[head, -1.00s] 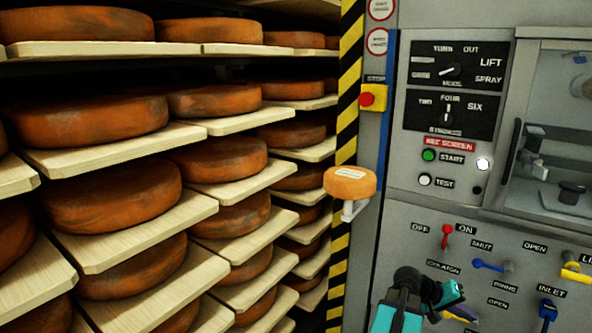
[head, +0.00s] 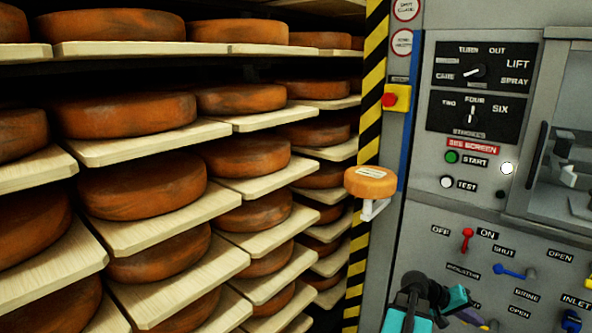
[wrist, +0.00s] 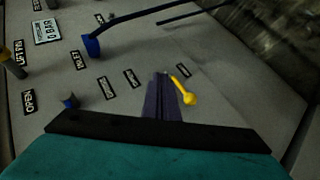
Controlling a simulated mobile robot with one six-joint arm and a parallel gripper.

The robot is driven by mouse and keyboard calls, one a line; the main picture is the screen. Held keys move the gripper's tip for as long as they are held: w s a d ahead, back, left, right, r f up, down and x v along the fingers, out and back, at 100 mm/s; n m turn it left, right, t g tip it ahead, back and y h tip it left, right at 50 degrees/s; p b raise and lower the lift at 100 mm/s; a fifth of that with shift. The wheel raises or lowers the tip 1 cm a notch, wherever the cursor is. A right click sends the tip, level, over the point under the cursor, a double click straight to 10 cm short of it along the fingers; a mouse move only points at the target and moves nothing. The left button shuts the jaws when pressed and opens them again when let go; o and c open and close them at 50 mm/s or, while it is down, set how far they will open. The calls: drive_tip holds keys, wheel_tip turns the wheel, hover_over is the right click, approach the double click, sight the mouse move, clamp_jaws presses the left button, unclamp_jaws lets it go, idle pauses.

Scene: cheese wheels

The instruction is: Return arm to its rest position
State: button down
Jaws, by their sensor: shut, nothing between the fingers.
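My gripper (head: 473,314) is low in the head view, in front of the lower part of the grey machine panel (head: 430,215). My teal and black arm rises from the bottom edge beside it. In the wrist view, my gripper's dark purple fingers (wrist: 163,98) are together, with nothing between them. They point at the panel, and a yellow lever (wrist: 184,91) shows just right of them. I cannot tell the exact gap between fingertips and panel.
Shelves with several orange cheese wheels (head: 128,100) fill the left. A small cheese wheel (head: 370,181) sits on a bracket by the striped post (head: 372,80). The panel has a red lever (head: 467,240), a blue lever (head: 515,272) and a red stop button (head: 390,99).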

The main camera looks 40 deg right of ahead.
drive_tip(key=w+a+f+n+t, duration=0.2)
drive_tip(key=w+a+f, duration=0.35)
drive_tip(key=w, duration=0.45)
drive_tip(key=w+a+f+n+t, duration=0.1)
drive_tip(key=w+a+f+n, duration=0.35)
drive_tip(key=w, duration=0.65)
drive_tip(key=w+a+f+n+t+y, duration=0.1)
drive_tip(key=w+a+f, duration=0.3)
drive_tip(key=a+f, duration=0.3)
drive_tip(key=w+a+f+n, duration=0.1)
drive_tip(key=w+a+f, duration=0.3)
drive_tip(key=a, duration=0.6)
drive_tip(key=w+a+f+n+t+y, duration=0.1)
drive_tip(key=w+a+f, duration=0.2)
drive_tip(key=a+f, duration=0.4)
drive_tip(key=s+a+f+n+g+y, duration=0.15)
drive_tip(key=s+a+f, duration=0.25)
drive_tip(key=a, duration=0.7)
drive_tip(key=s+a+f+y, duration=0.2)
drive_tip(key=s+a+f, duration=0.25)
drive_tip(key=a, duration=0.55)
drive_tip(key=s+a+f+n+y, duration=0.1)
drive_tip(key=s+a+f+y, duration=0.3)
drive_tip(key=a, duration=0.7)
wheel_tip(320, 180, up, 13)
drive_tip(key=s+g+h+p, duration=0.1)
drive_tip(key=p, duration=1.2)
drive_tip(key=shift+a+r, duration=0.15)
drive_tip(key=shift+a, duration=0.2)
